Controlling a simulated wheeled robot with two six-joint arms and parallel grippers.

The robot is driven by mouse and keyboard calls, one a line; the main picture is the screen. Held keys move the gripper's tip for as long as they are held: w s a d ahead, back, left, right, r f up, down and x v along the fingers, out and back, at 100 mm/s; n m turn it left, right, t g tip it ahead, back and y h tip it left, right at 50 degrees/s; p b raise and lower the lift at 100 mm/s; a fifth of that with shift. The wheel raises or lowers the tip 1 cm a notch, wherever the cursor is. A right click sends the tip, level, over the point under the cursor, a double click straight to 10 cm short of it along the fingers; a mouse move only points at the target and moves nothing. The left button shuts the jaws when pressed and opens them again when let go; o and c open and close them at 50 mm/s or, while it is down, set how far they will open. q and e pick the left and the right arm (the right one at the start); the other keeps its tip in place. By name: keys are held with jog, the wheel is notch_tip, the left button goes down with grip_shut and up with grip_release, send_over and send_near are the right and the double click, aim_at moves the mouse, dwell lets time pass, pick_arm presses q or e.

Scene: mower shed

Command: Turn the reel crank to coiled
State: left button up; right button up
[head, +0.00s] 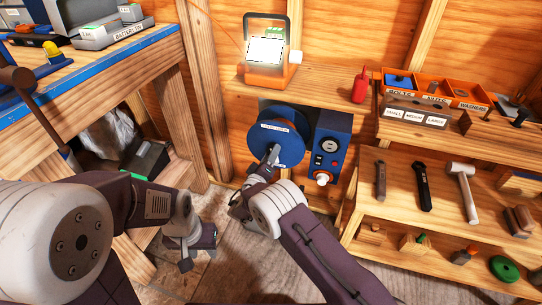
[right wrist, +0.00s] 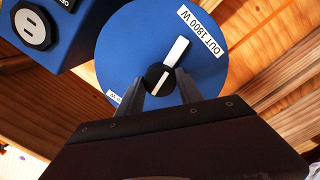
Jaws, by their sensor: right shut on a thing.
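The blue round reel (head: 290,150) is mounted below the back shelf, left of a blue socket box. In the right wrist view its face (right wrist: 135,45) carries an "OUT 1800 W" label and a second, partly hidden label. A white pointer bar (right wrist: 177,50) leads from the black centre knob (right wrist: 157,74) toward the "OUT" label. My right gripper (head: 272,156) is at the reel's face; in the right wrist view its two fingers (right wrist: 160,88) close around the black knob. My left gripper (head: 187,258) hangs low over the floor, away from the reel; its fingers are unclear.
The blue socket box (head: 331,145) stands close beside the reel. An orange lamp (head: 267,76) and a red bottle (head: 360,88) are on the shelf above. A workbench (head: 100,78) stands left, a tool shelf (head: 400,190) right. Some floor is clear between them.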

jog(key=shift+n+y+p, duration=0.6)
jog(key=shift+n+p, duration=1.75)
jog(key=shift+n, duration=14.95)
jog(key=o, duration=1.4)
jog(key=shift+c, duration=0.2)
jog(key=shift+r, duration=0.1)
